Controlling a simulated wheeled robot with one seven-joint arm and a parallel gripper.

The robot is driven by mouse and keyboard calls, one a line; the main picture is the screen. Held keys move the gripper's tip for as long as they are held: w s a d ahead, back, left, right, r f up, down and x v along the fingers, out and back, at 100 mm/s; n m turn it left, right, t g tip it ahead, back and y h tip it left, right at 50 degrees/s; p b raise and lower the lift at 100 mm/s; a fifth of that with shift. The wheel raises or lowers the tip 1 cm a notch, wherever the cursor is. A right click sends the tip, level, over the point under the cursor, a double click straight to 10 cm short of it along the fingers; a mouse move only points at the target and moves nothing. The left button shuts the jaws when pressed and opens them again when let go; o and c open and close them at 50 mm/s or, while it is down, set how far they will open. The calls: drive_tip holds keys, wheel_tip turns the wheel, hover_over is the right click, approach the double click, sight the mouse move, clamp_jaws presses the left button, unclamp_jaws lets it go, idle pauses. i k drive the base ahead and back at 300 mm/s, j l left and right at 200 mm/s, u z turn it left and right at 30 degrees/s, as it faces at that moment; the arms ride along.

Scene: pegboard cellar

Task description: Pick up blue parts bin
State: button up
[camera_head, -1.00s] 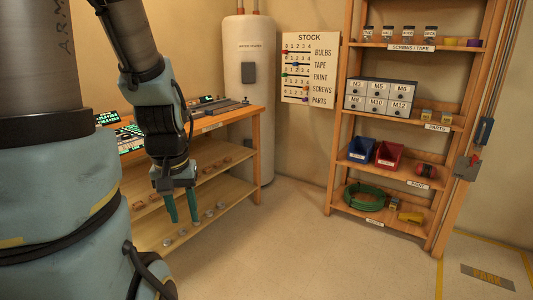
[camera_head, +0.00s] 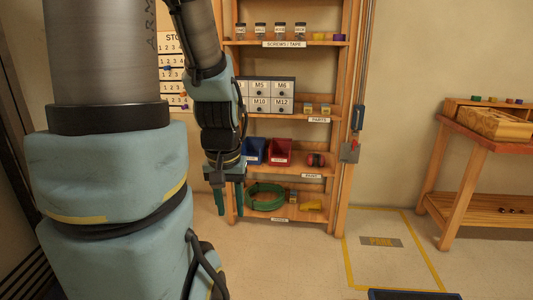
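The blue parts bin (camera_head: 256,149) sits on the shelf labelled PAINT, at the left, partly hidden behind my arm. A red bin (camera_head: 280,152) stands right beside it. My gripper (camera_head: 231,205) points down in front of the shelf unit, lower in the picture than the blue bin and left of the green hose coil. Its two teal fingers are apart with nothing visible between them. It is not touching the bin.
The wooden shelf unit (camera_head: 286,175) holds jars, a drawer cabinet (camera_head: 267,94), a green hose coil (camera_head: 265,196) and a yellow item (camera_head: 311,205). A workbench (camera_head: 478,141) stands at the right.

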sight(254, 148)
drive_tip(key=i+z, duration=0.2)
drive_tip(key=i, duration=0.55)
drive_tip(key=i+j+z, duration=0.2)
drive_tip(key=i, duration=0.6)
drive_tip(key=i+l+u, duration=0.1)
drive_tip(key=i, duration=0.25)
drive_tip(key=i+l, duration=0.1)
drive_tip(key=i, duration=0.25)
drive_tip(key=i+l+u, duration=0.1)
drive_tip(key=u, duration=0.3)
drive_tip(key=i+l+u, duration=0.15)
drive_tip(key=u, duration=0.25)
drive_tip(key=i+l+u, duration=0.1)
drive_tip(key=u, duration=0.35)
drive_tip(key=l+u, duration=0.6)
drive_tip(key=u, duration=0.25)
drive_tip(key=k+l+u, duration=0.15)
drive_tip(key=u, duration=0.25)
drive_tip(key=l, duration=0.1)
